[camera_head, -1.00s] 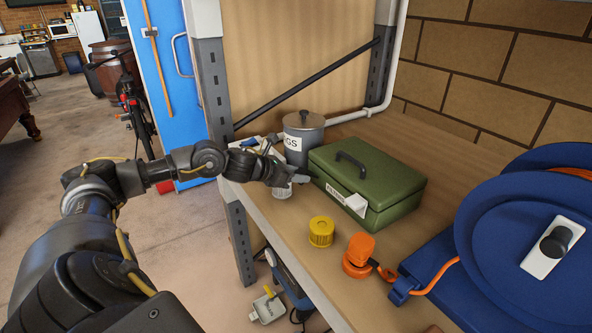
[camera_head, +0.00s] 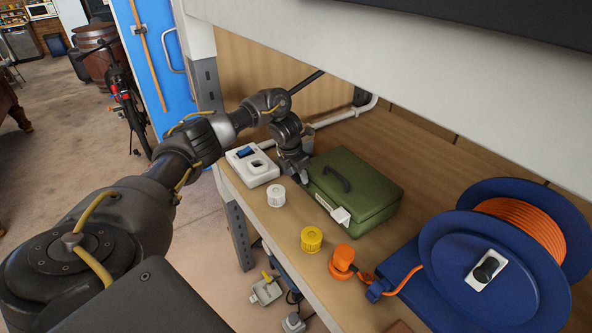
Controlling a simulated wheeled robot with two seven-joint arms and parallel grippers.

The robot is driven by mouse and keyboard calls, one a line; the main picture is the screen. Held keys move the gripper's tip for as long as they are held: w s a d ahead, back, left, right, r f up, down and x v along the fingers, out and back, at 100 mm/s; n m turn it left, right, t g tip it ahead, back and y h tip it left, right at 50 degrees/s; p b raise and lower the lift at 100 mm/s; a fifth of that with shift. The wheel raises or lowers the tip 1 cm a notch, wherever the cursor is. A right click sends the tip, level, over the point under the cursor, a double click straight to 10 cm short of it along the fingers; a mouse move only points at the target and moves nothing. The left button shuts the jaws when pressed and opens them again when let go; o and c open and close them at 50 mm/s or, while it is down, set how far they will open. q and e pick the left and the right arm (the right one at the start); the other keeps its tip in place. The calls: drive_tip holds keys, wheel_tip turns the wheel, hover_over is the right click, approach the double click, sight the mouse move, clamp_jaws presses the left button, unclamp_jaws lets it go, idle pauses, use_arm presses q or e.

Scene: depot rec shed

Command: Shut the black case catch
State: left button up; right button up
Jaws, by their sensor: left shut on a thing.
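I cannot make out a black case or its catch for sure. A closed green metal box (camera_head: 360,188) with a black handle (camera_head: 331,179) stands on the wooden shelf (camera_head: 375,246). A white tag (camera_head: 340,215) sticks out at its front. My left gripper (camera_head: 301,178) points down at the box's left end, close to its corner. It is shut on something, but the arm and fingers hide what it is. I cannot tell whether it touches the box. My right gripper is out of view.
A white device (camera_head: 252,167), white cap (camera_head: 276,195), yellow cap (camera_head: 311,239) and orange piece (camera_head: 342,262) are left and in front of the box. A blue cable reel (camera_head: 450,245) stands right. A pale upper beam (camera_head: 400,60) hangs above, with a dark flat thing (camera_head: 510,18).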

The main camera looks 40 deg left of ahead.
sight(298, 176)
use_arm(q)
drive_tip(key=shift+w+d+r+g+p, duration=0.1)
drive_tip(key=shift+w+r+g+p, duration=0.2)
drive_tip(key=shift+w+g+p, duration=0.2)
drive_tip(key=shift+f, duration=0.1)
idle(0.3)
drive_tip(key=o, duration=1)
wheel_tip(298, 176, up, 11)
drive_tip(key=s+p, duration=0.1)
drive_tip(key=shift+s+a+f+p, duration=0.15)
drive_tip(key=shift+a+f+p, duration=0.05)
drive_tip(key=shift+p, duration=0.2)
drive_tip(key=shift+f, duration=0.1)
